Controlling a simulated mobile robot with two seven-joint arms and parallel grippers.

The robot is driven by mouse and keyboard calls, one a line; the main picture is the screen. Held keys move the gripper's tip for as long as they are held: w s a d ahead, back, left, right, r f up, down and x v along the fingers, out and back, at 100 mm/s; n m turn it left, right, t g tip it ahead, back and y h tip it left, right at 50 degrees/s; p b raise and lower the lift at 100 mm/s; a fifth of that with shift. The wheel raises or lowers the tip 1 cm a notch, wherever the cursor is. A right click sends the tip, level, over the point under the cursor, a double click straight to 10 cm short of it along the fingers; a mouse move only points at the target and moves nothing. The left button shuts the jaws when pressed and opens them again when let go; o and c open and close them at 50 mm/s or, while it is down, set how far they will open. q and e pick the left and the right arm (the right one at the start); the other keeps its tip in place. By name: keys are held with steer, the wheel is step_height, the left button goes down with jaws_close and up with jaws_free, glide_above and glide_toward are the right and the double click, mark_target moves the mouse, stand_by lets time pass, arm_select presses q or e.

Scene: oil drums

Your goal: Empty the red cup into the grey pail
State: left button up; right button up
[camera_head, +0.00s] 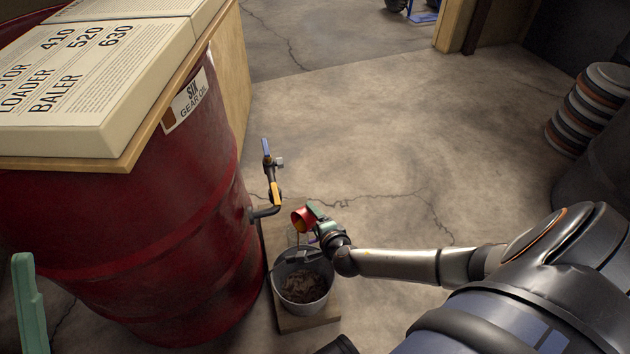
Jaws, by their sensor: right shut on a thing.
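My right gripper (315,217) is shut on the red cup (302,217) and holds it above the grey pail (302,285). The cup is tilted, with its mouth facing left. An amber patch shows at its mouth; I cannot tell whether anything is flowing out. The pail stands upright on a wooden board and has brownish, crumpled-looking matter inside. A green finger, which looks like part of my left gripper (28,303), shows at the lower left edge; its opening is not visible.
A large dark red drum (190,220) stands just left of the pail. Its tap (271,185) sticks out close to the cup. The wooden board (308,323) is under the pail.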

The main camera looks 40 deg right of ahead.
steer(key=shift+a+r+n+t+h+p, duration=0.45)
steer(key=shift+n+h+p, duration=0.2)
steer(key=shift+n+h, duration=0.2)
steer(key=shift+s+a+r+n+t+h+p, duration=0.1)
steer(key=shift+a+r+n+t+h+p, duration=0.2)
steer(key=shift+a+n+t+h, duration=0.5)
steer(key=shift+d+n+g, duration=0.1)
steer(key=shift+n+g, duration=0.15)
steer(key=shift+n, duration=0.1)
stand_by(0.8)
